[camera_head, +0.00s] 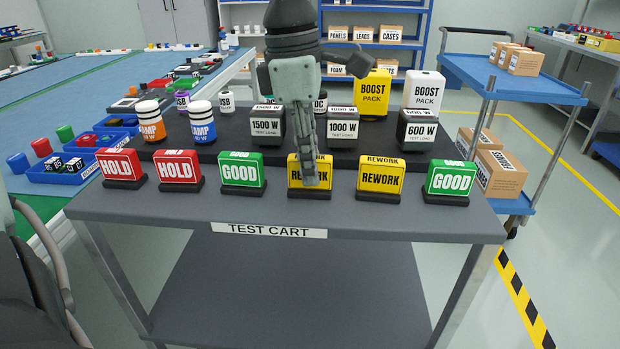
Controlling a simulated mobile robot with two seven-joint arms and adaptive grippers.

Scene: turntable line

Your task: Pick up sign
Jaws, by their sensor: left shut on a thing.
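Several small signs on dark bases stand in a row along the front of the test cart (200,210). From left to right they are a red HOLD sign (120,167), another red HOLD sign (178,169), a green GOOD sign (241,172), a yellow REWORK sign (297,178), a second yellow REWORK sign (381,178) and a green GOOD sign (450,182). My left gripper (311,178) reaches down from the top and is shut on the first REWORK sign, covering the middle of its face. The sign is upright in the row. My right gripper is not in view.
Behind the signs, a raised dark shelf holds lamp cans (150,121), test load blocks (416,131) and yellow and white boost packs (373,94). A blue trolley (510,82) with boxes stands at right. Blue trays (60,173) lie at left.

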